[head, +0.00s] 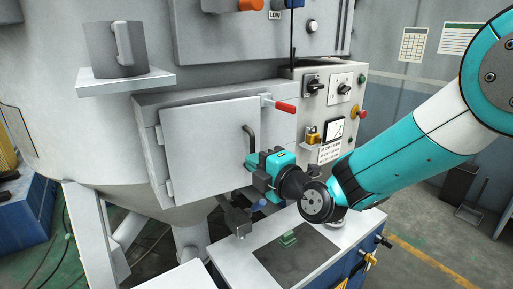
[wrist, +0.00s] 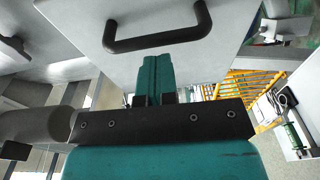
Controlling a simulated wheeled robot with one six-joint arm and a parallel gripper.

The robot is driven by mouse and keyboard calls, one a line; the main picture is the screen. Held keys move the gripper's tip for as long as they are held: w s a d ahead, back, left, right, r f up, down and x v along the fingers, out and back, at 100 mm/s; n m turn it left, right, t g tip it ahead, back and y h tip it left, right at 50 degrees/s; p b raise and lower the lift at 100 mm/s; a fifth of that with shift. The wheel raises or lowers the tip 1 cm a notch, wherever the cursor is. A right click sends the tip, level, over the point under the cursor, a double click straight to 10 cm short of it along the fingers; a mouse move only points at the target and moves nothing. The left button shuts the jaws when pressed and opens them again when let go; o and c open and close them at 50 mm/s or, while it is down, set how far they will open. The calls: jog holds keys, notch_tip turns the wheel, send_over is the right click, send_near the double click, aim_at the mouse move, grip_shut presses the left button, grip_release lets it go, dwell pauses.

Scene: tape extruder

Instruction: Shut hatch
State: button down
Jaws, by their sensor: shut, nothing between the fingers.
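The hatch (head: 205,150) is a pale grey square door, hinged at its left on a box on the big machine. It lies close to its frame; I cannot tell whether a small gap remains. Its black bar handle (head: 251,138) is near the right edge and also shows at the top of the wrist view (wrist: 160,42). My teal gripper (head: 252,162) is just below the handle, near the door's lower right. In the wrist view its fingers (wrist: 154,60) are shut and empty, pointing at the door face beside the handle. Contact with the door is unclear.
A red-handled lever (head: 285,107) sticks out at the box's upper right. A control panel (head: 330,110) with knobs stands right of it. A grey jug (head: 115,50) stands on a shelf (head: 125,82) at upper left. A pale worktable (head: 235,262) lies below my gripper.

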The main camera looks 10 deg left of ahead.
jog(key=shift+w, duration=0.35)
jog(key=shift+a+f, duration=0.1)
jog(key=w+b, duration=0.1)
jog(key=b, duration=0.1)
jog(key=w+a+b, duration=0.1)
jog(key=b, duration=0.2)
jog(key=shift+w, duration=0.1)
